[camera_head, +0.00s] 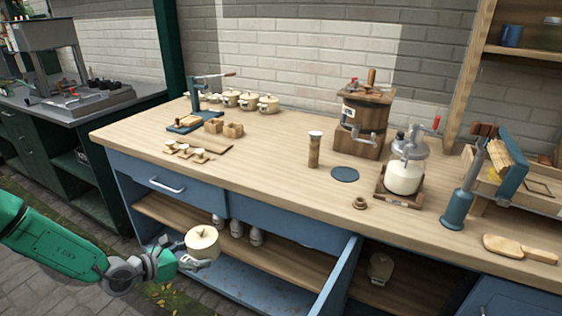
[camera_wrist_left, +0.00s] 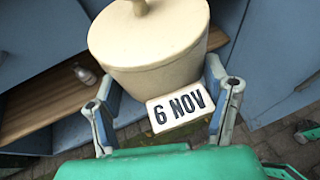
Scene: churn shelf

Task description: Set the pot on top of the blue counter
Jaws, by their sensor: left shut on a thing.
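The pot (camera_head: 203,241) is cream with a knobbed lid and is upright in front of the open lower shelf of the blue counter (camera_head: 300,213). My left gripper (camera_head: 190,262) is shut on the pot, below the level of the counter top. In the left wrist view the two fingers of the left gripper (camera_wrist_left: 165,110) lie either side of the pot (camera_wrist_left: 150,50), with a "6 NOV" label facing the camera. The wooden top of the counter shows above the pot. My right gripper is not in view.
On the counter top stand several small cream pots (camera_head: 248,101), a wooden churn (camera_head: 363,122), a glass jar churn (camera_head: 405,170) and a round dark mat (camera_head: 344,174). Bare wood lies left of the mat. An open blue door (camera_head: 337,280) juts out right of the pot.

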